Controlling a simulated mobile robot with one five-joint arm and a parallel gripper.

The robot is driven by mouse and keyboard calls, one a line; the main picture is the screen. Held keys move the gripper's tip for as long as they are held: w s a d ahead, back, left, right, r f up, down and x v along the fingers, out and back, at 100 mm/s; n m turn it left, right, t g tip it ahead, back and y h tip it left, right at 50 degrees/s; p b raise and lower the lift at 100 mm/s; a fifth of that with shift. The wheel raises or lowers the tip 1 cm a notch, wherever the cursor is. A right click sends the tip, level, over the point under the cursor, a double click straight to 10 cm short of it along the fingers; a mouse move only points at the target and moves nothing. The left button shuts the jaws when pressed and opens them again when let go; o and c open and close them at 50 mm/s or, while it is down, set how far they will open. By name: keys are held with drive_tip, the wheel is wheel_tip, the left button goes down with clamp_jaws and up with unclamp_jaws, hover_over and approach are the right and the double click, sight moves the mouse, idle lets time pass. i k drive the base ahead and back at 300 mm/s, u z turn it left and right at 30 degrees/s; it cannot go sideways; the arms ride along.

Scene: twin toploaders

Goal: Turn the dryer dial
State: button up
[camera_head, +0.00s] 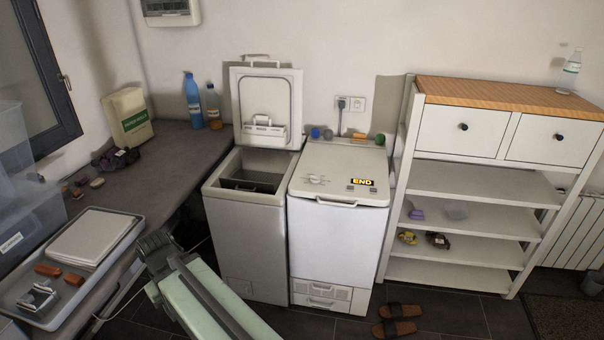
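Two white toploaders stand side by side against the back wall. The right one, with its lid shut, looks like the dryer (337,235). A small pale dial (317,179) sits on the left of its top panel, and a yellow-on-black "END" label (361,182) is on the right. The dial's pointer is too small to read. The left machine (248,240) has its lid (266,108) raised and its drum opening exposed. My pale green arm rises from the bottom edge. Its grey end, seemingly my gripper (154,243), is left of both machines, apart from the dial; its fingers are unclear.
A dark counter (165,165) runs along the left wall, with a tray (50,318) at its near end. A white shelf unit (470,185) stands close on the dryer's right. Slippers (398,320) lie on the floor before it. Small items line the dryer's back edge.

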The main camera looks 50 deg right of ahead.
sight(315, 179)
drive_tip(key=u, duration=0.2)
drive_tip(key=i, duration=0.8)
drive_tip(key=z, duration=0.4)
drive_tip(key=k, duration=0.85)
drive_tip(key=z, duration=0.15)
drive_tip(key=i, duration=1.95)
drive_tip(key=u, duration=0.1)
